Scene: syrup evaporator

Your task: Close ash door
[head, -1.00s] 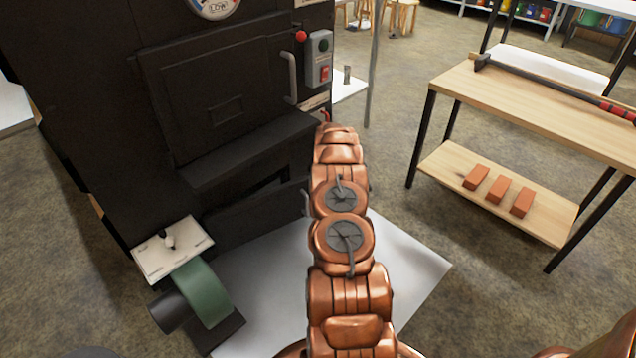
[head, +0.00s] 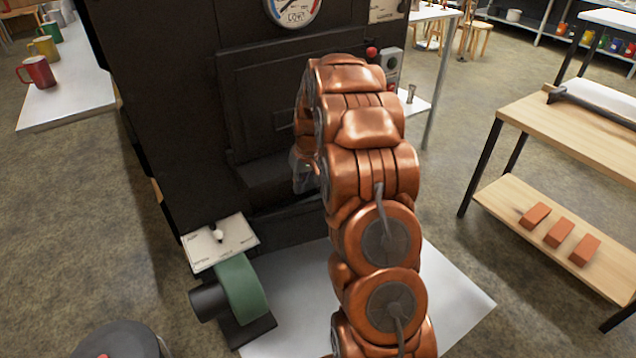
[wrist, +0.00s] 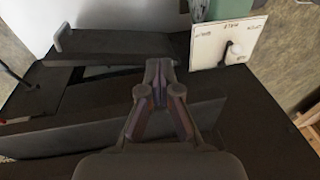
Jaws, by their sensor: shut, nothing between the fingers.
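The ash door is a dark panel (wrist: 125,46) low on the black evaporator (head: 170,100). In the wrist view it stands partly open, with a dark gap beside it and a handle (wrist: 63,36) at its left end. In the head view my arm hides much of the door. My gripper (wrist: 158,68) is shut and empty, its tips over the door's near edge in the wrist view. I cannot tell whether they touch it. In the head view the fingertips are hard to make out beside the ledge under the upper door (head: 270,95).
A white control plate (head: 220,242) and a green blower (head: 242,288) stand close at the door's left. A wooden bench (head: 575,130) with bricks (head: 560,232) is at right, and a table with mugs (head: 37,72) at far left. A pale sheet (head: 300,315) covers the floor in front.

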